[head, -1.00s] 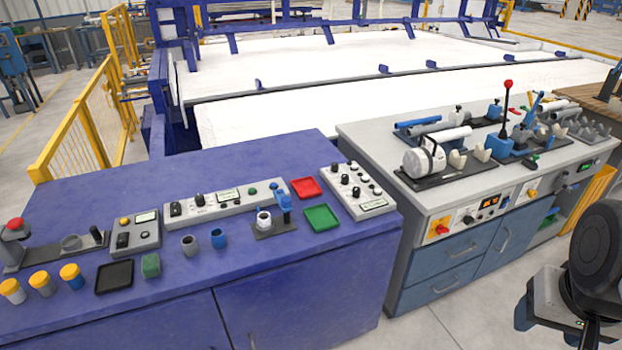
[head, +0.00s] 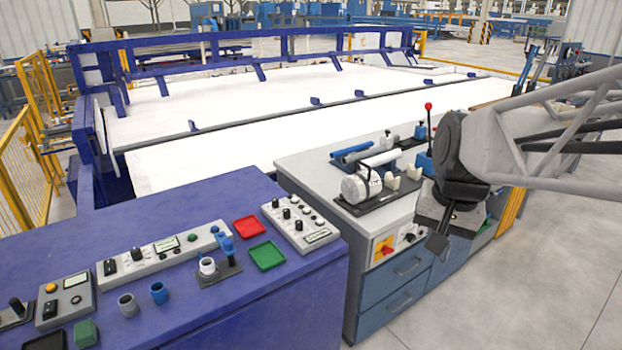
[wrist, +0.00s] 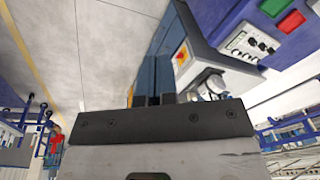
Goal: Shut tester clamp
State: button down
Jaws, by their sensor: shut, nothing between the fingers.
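On the blue bench, a small stand with a blue clamp (head: 227,245) holds an upright blue handle beside a white ring-shaped fitting (head: 207,266). On the grey bench stands a blue device with a red-knobbed lever (head: 429,120), partly hidden by my arm; its lever points up. I cannot tell which of these is the tester clamp. My gripper (head: 438,243) is shut and empty, pointing down in front of the grey bench's right part, apart from both. In the wrist view my gripper (wrist: 153,98) shows its fingers together, with nothing between them.
A red tray (head: 249,226), a green tray (head: 267,256) and a knobbed control box (head: 304,226) are on the blue bench. A grey cup (head: 128,305) and a blue cup (head: 159,293) stand nearby. A white cylindrical unit (head: 361,185) is on the grey bench. Floor at right is clear.

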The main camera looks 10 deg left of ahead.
aim_at(224, 240)
jog(key=w+a+f+m+g+y, duration=0.1)
jog(key=w+a+f+m+g, duration=0.2)
jog(key=w+a, duration=1.9)
jog(key=w+a+f+m, duration=0.1)
jog(key=w+a+f, duration=0.3)
jog(key=a, duration=0.4)
jog(key=w+a+f+m+g, duration=0.1)
jog(key=w+a+f, duration=0.3)
jog(key=a+f, duration=0.2)
jog(key=w+a+f+m+y, duration=0.1)
jog(key=w+a+f, duration=0.4)
jog(key=a, duration=0.6)
jog(key=shift+f+m+g, duration=0.4)
jog(key=shift+f, duration=0.15)
jog(key=shift+s, duration=0.1)
jog(key=x, duration=0.9)
jog(key=shift+a+f, duration=0.15)
jog(key=shift+f, duration=0.2)
jog(key=shift+s+a+f, duration=0.15)
jog(key=shift+s+a, duration=1.3)
jog(key=shift+s, duration=0.05)
